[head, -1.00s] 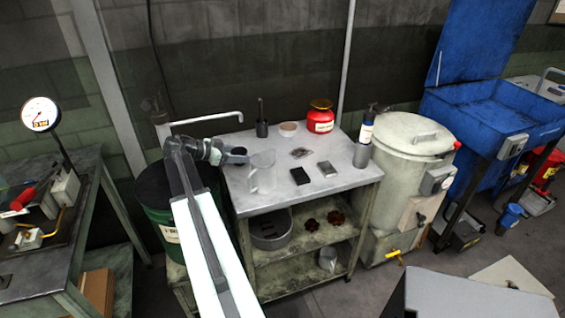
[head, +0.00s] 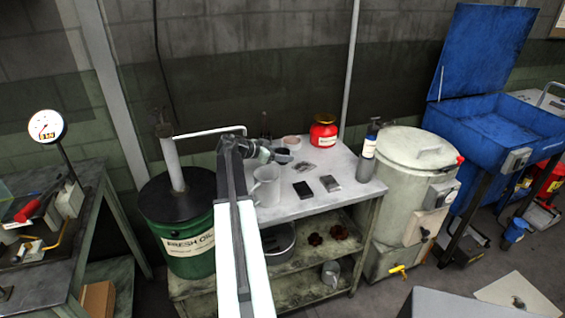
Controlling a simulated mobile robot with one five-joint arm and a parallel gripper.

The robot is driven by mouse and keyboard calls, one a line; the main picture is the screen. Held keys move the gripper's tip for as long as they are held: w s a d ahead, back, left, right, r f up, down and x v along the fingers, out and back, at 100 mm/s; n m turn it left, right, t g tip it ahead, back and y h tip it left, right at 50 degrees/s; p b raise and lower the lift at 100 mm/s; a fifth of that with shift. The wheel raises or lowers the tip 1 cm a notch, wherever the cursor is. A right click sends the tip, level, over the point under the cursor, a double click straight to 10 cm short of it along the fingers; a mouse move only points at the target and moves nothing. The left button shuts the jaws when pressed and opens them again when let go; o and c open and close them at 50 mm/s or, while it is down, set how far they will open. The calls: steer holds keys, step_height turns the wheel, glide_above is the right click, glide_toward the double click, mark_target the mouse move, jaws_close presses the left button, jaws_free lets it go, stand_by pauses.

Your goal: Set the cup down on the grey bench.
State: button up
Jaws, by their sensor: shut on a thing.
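My gripper (head: 265,153) is above the back left part of the grey-topped bench (head: 325,207). It is shut on a small cup (head: 283,156) with a dark inside, at the gripper's right end. The cup is small in the head view, and I cannot tell whether its base touches the bench top. My arm hides part of the bench's left side.
A pale jug (head: 267,190) stands just in front of the cup. A shallow bowl (head: 291,142), a red can (head: 323,133), two dark blocks (head: 303,190) (head: 330,183) and a bottle (head: 370,143) share the top. Bare surface lies at the front right.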

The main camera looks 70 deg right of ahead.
steer(key=f+b, duration=0.4)
steer(key=shift+s+d, duration=0.2)
steer(key=shift+d, duration=0.05)
steer(key=shift+r, duration=0.2)
steer(key=shift+f, duration=0.2)
steer(key=o, duration=1.4)
steer(key=shift+c, duration=0.2)
steer(key=shift+r, duration=0.15)
steer(key=shift+w+a+r+p, duration=0.15)
steer(key=shift+r+p, duration=0.15)
steer(key=shift+p, duration=0.15)
steer(key=p+v, duration=0.4)
steer(key=v, duration=0.6)
steer(key=shift+w+a+r+p, duration=0.15)
steer(key=shift+a+p, duration=0.05)
steer(key=shift+p, duration=0.15)
steer(key=shift+w+a, duration=0.3)
steer(key=shift+a, duration=0.05)
